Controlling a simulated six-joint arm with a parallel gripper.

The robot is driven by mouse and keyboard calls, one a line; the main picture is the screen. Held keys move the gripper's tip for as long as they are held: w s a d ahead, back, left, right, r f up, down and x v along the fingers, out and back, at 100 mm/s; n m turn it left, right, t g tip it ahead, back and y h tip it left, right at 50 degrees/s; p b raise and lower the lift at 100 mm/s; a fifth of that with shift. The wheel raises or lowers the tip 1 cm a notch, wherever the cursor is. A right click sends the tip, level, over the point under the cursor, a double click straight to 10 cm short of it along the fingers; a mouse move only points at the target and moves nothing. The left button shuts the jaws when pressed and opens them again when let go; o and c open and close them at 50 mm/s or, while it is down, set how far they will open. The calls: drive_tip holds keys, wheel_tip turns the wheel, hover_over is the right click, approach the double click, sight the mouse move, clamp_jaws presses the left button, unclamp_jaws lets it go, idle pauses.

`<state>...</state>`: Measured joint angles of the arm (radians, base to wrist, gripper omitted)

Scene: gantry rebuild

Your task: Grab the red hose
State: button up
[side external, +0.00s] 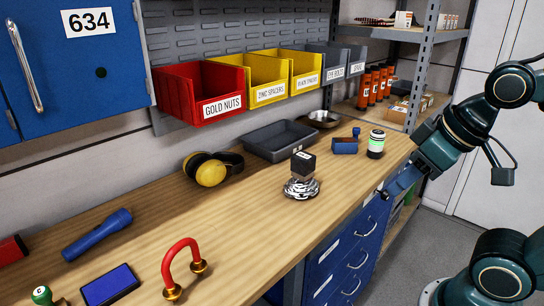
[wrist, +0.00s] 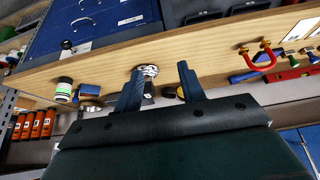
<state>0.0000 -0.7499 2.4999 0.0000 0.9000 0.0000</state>
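The red hose (side external: 182,262) is a U-shaped red tube with brass end fittings. It stands arched on the wooden bench near the front edge, at the lower left of the side view. In the wrist view the red hose (wrist: 259,58) shows at the upper right, beyond and to the right of the fingers. My gripper (wrist: 158,82) is open, with nothing seen held between its two blue fingers. In the side view my gripper (side external: 392,186) is by the bench's front edge at the right, well apart from the hose.
The bench (side external: 245,222) is bare between hose and coil.

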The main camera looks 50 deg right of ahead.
drive_tip(key=n+y, duration=0.4)
drive_tip(key=n, duration=1.4)
approach(187, 241)
drive_tip(key=shift+s+d+r, duration=0.25)
drive_tip(key=shift+s+r, duration=0.1)
drive_tip(key=shift+f, duration=0.1)
drive_tip(key=shift+x, duration=4.15)
drive_tip(key=shift+w, duration=0.2)
drive_tip(key=shift+x, duration=2.5)
